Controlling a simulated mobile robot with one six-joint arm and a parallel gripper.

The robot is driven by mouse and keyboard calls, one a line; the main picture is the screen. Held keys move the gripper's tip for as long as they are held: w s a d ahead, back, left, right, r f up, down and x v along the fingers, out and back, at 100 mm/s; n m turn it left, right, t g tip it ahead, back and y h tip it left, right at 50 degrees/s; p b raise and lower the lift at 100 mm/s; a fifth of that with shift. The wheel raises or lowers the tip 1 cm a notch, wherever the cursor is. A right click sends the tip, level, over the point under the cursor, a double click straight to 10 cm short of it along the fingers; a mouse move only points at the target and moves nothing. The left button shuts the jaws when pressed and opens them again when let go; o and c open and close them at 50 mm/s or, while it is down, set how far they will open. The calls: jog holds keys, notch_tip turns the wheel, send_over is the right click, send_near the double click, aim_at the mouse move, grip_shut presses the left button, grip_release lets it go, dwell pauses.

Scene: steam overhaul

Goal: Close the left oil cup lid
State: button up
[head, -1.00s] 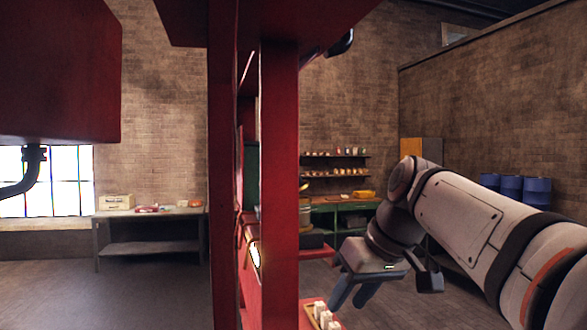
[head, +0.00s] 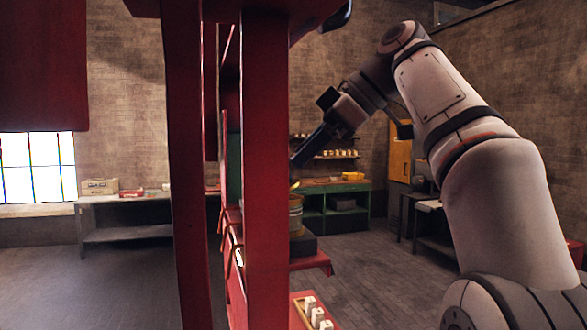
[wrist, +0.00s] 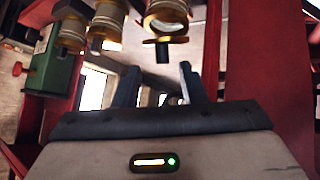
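Several brass-and-glass oil cups show at the top of the wrist view: one at left (wrist: 72,30), one in the middle (wrist: 108,22) and one at right (wrist: 165,22). The right one has a flat brass piece and a dark stub at its lower end, above the gap between my fingers. I cannot tell which is the left oil cup or how its lid stands. My gripper (wrist: 158,76) is open and empty, apart from the cups. In the head view, my gripper (head: 298,160) points down-left above a brass-coloured vessel (head: 296,212), partly hidden by a red post.
The red post (head: 267,180) stands close in front of the vessel. A green box (wrist: 55,72) is at left in the wrist view, and a red beam (wrist: 265,50) at right. A tray with white blocks (head: 300,318) lies low. Benches stand behind; the left floor is clear.

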jog(key=shift+x, duration=2.1)
jog(key=shift+a, duration=0.1)
jog(key=shift+c, duration=0.6)
jog(key=shift+s, duration=0.15)
grip_shut()
